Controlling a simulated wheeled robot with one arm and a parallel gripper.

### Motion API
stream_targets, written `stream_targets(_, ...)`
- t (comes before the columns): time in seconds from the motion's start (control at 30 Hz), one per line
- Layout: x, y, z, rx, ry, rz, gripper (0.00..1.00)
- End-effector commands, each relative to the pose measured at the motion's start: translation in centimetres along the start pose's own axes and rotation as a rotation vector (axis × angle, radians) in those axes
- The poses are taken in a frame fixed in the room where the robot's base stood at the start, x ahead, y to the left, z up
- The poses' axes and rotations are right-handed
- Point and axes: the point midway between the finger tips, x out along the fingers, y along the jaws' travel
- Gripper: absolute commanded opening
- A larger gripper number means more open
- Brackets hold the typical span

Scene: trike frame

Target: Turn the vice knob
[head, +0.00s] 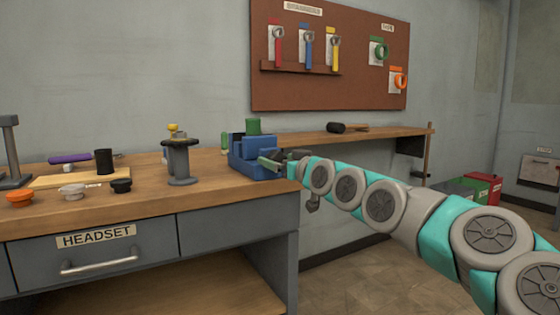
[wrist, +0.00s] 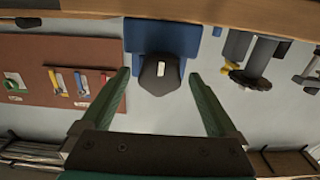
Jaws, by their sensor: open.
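The blue vice (head: 243,158) stands at the right end of the workbench, with a green piece (head: 253,127) at its top. In the wrist view the vice (wrist: 143,36) is at top centre. Its dark knob (wrist: 152,82), with a small white mark, faces the camera. My gripper (wrist: 159,75) is open, with one green finger on each side of the knob and a visible gap on both sides. In the head view my gripper (head: 272,161) is at the vice's right side, and I cannot make out the knob there.
The workbench (head: 215,200) has a drawer labelled HEADSET (head: 98,250). A grey stand (head: 181,163) is left of the vice. A black mallet (head: 347,128) lies on the shelf behind. A brown tool board (head: 340,85) hangs above.

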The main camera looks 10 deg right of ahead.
Motion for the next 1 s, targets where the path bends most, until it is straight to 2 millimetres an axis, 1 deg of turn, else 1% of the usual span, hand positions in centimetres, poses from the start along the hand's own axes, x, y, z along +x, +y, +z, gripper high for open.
stream_targets(0.03,-0.01,0.02,0.0,0.0,0.0,0.0,0.92)
stream_targets(0.07,-0.01,0.02,0.0,0.0,0.0,0.0,0.89)
stream_targets(0.77,-0.03,0.05,-0.02,0.0,0.0,0.001,0.1)
stream_targets(1.0,-0.03,0.06,-0.03,0.018,0.0,0.001,0.09)
